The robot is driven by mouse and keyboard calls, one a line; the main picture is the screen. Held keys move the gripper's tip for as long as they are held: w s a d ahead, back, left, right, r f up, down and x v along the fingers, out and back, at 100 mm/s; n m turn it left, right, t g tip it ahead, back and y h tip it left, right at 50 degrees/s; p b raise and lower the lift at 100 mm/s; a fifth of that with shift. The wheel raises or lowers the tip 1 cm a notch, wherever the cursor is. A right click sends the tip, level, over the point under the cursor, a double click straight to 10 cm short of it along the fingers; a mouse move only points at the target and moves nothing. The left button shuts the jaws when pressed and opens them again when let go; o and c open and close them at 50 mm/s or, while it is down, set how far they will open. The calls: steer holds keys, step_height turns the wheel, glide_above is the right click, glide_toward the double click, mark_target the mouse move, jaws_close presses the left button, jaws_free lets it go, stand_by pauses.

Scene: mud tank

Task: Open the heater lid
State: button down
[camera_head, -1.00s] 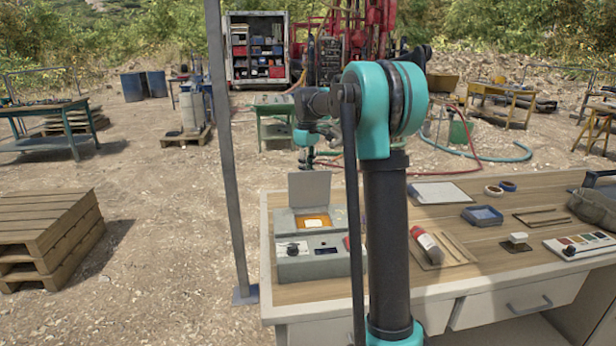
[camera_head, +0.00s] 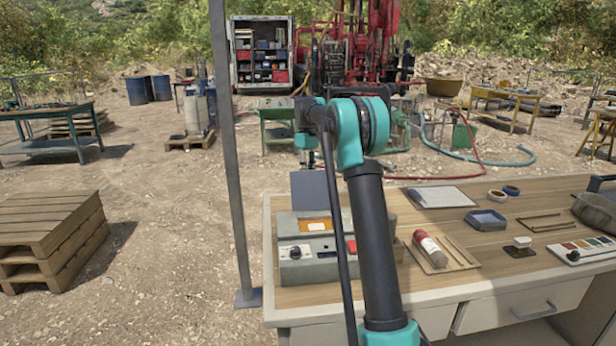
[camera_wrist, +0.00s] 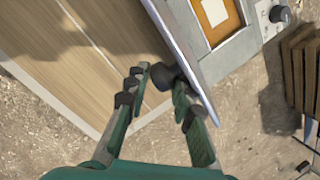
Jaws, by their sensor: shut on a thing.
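The heater (camera_head: 312,268) is a grey box with a dial on its front, at the left end of the bench. Its lid (camera_head: 316,190) stands raised at the back, and an orange and white opening (camera_head: 317,225) is uncovered. In the wrist view the lid (camera_wrist: 180,45) is seen nearly edge-on, beside the orange opening (camera_wrist: 216,12). My gripper (camera_wrist: 161,82) is shut on a dark round knob (camera_wrist: 166,74) on the lid's outer face. In the head view my arm hides part of the heater's right side, and the fingertips cannot be made out.
The wooden bench top (camera_head: 455,232) holds a red and white bottle (camera_head: 430,247) on a board, a blue tray (camera_head: 486,219) and a white sheet (camera_head: 440,197) to the right. A grey pole (camera_head: 232,150) stands just left of the bench. Stacked pallets (camera_head: 55,235) lie farther left.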

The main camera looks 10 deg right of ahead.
steer(key=shift+w+d+f, duration=0.3)
steer(key=shift+w+d, duration=0.1)
steer(key=shift+d, duration=0.05)
steer(key=c, duration=1.5)
jaws_free()
steer(key=shift+w+f, duration=0.15)
steer(key=o, duration=0.3)
steer(key=shift+a, duration=0.2)
steer(key=shift+r, duration=0.3)
steer(key=v, duration=1.1)
steer(key=shift+r, duration=0.3)
